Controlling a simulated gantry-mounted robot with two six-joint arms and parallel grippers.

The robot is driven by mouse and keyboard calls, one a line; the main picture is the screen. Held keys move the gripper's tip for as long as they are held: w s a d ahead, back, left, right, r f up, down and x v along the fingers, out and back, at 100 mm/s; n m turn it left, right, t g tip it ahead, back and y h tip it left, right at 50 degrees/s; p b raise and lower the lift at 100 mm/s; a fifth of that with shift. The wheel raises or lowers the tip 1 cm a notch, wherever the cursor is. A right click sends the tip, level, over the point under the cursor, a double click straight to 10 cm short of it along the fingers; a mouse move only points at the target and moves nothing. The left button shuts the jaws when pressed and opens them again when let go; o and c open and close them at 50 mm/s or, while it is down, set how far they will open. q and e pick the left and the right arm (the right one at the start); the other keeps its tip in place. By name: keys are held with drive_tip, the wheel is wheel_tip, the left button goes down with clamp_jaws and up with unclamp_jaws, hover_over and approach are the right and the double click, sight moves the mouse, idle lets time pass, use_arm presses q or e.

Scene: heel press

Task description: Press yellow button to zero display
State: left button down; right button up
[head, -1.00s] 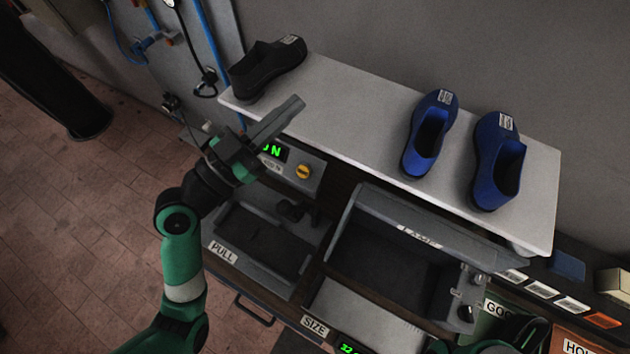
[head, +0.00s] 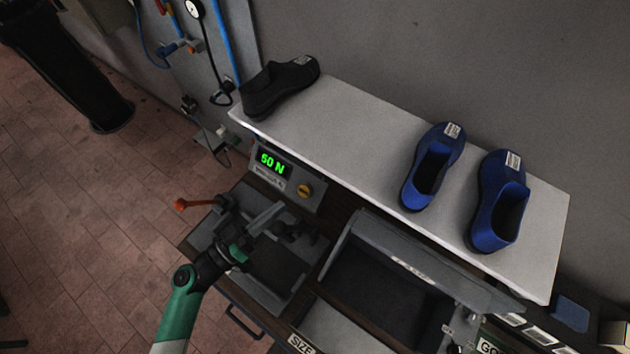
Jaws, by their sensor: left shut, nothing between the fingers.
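The yellow button (head: 305,190) sits at the right end of a grey control box under the shelf's front edge. The green display (head: 272,163) on the same box reads what looks like 60 N or 50 N. My left gripper (head: 268,216) is shut and empty. In the picture it is below and to the left of the button, apart from it, over the grey press fixture (head: 278,275). The display and button are both uncovered. My right gripper is not in view.
A white shelf (head: 360,140) above holds a black shoe (head: 280,88) and two blue shoes (head: 432,168). A lever with an orange knob (head: 181,204) sticks out at the left. A dark open bin (head: 375,280) lies right of the fixture.

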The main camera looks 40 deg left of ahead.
sight(304, 191)
use_arm(q)
drive_tip(key=shift+s+a+f+n, duration=0.1)
drive_tip(key=shift+s+f+n, duration=0.2)
drive_tip(key=w+f+b, duration=0.5)
drive_tip(key=w, duration=0.2)
drive_tip(key=shift+a+f, duration=0.15)
drive_tip(key=shift+a, duration=0.1)
idle(0.3)
idle(1.7)
